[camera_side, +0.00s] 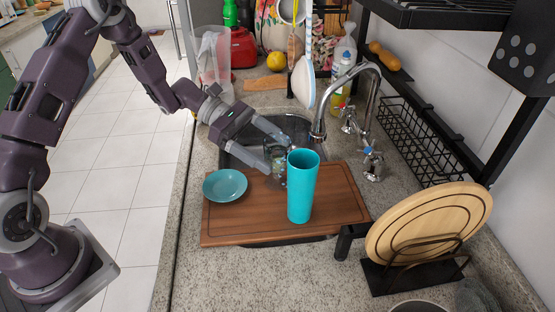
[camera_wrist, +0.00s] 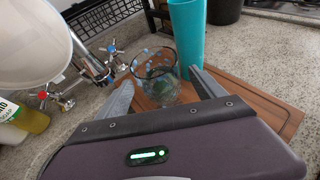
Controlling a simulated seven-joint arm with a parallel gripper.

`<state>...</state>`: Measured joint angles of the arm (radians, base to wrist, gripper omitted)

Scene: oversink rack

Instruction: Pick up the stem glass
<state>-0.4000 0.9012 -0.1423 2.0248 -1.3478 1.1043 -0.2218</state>
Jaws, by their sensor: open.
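The stem glass (camera_wrist: 158,72) is clear with bluish marks on its bowl and stands upright at the cutting board, in front of my gripper in the wrist view. In the side view the glass (camera_side: 279,160) is partly hidden by a finger and the turquoise cup. My gripper (camera_side: 279,155) is open, reaching in low from the left. In the wrist view its fingers (camera_wrist: 160,85) lie on either side of the glass, with gaps seeming to show. I cannot tell whether either finger touches it. The stem and foot are hard to make out.
A tall turquoise cup (camera_side: 302,187) stands close to the glass on the wooden board (camera_side: 340,205). A small teal plate (camera_side: 225,185) lies at the board's left. The faucet (camera_side: 365,80) rises behind right. A round wooden board (camera_side: 425,222) leans in a rack at right.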

